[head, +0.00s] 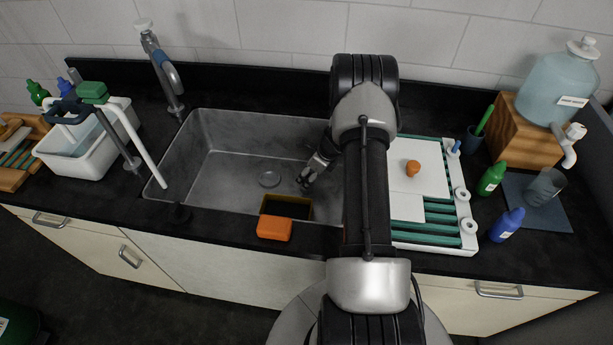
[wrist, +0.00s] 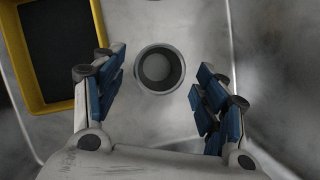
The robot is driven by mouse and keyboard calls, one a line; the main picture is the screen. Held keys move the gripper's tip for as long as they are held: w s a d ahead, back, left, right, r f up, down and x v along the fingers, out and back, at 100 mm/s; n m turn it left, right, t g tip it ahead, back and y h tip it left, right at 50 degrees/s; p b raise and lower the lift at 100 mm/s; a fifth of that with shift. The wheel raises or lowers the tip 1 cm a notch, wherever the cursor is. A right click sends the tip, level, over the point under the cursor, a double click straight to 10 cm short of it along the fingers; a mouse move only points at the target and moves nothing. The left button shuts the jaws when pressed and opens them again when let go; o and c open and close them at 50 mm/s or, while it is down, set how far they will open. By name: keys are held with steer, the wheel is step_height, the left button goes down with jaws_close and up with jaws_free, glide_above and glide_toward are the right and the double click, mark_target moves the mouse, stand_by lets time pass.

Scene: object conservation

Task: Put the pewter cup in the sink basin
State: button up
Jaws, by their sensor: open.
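The sink basin (head: 225,165) is grey metal, left of my arm. My gripper (head: 303,184) is over the basin, far from that cup. In the wrist view my gripper (wrist: 160,98) is open, its blue-padded fingers wide apart with nothing held. A round grey ring with a dark inside (wrist: 158,70) shows between and beyond them. It looks like the drain (head: 269,179), but I cannot be sure.
A yellow-rimmed dark container (head: 286,207) sits at the basin's front edge, also in the wrist view (wrist: 88,80), beside an orange block (head: 274,228). Green (head: 492,178) and blue (head: 507,224) bottles stand near the mat. A white rack (head: 466,212) lies right of my arm.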

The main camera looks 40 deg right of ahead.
steer(key=a+p+v, duration=0.1)
steer(key=p+v, duration=0.1)
steer(key=v, duration=0.6)
steer(key=a+r+n, duration=0.7)
steer(key=a+r, duration=0.2)
steer(key=r, duration=0.3)
steer(key=a+r+n, duration=0.7)
steer(key=a+r, duration=0.2)
steer(key=r, duration=0.3)
steer(key=s+a+r+n, duration=0.8)
steer(key=a, duration=0.1)
steer(key=s+a+r+n, duration=0.1)
steer(key=s+a+n, duration=0.1)
steer(key=s+n, duration=0.3)
steer(key=s+a+r+n+h, duration=0.1)
steer(key=s+a+n, duration=0.1)
steer(key=s+n, duration=0.3)
steer(key=s, duration=0.4)
steer(key=shift+s+a, duration=0.4)
